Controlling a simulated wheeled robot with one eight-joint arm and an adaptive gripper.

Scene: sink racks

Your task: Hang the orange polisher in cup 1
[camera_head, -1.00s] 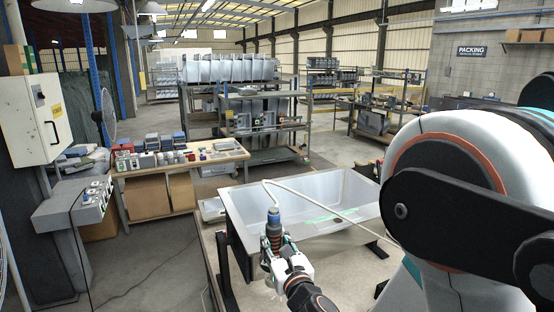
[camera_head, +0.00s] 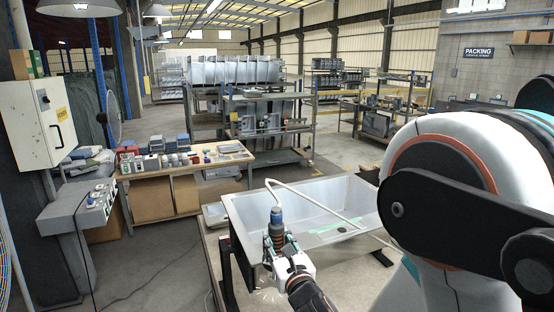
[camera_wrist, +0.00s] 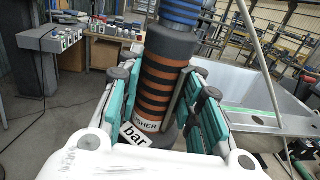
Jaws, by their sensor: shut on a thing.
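The polisher (camera_head: 276,226) is a dark upright cylinder with orange rings and a blue top; a pale hose runs from its top. In the wrist view the polisher (camera_wrist: 166,76) bears a label ending in "ISHER". My gripper (camera_head: 275,246) is shut on its lower body, with a teal finger pad on each side; the gripper also shows in the wrist view (camera_wrist: 160,100). It holds the polisher at the near left rim of the sink. A grey box (camera_head: 70,212) at left has several small round fittings on its sloped face. I cannot identify cup 1.
The grey sink (camera_head: 345,195) stands on a bench just right of my gripper. A wooden table (camera_head: 180,172) with several small parts and cardboard boxes beneath stands behind left. A white cabinet (camera_head: 35,120) hangs above the grey box. Floor between the box and sink is open.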

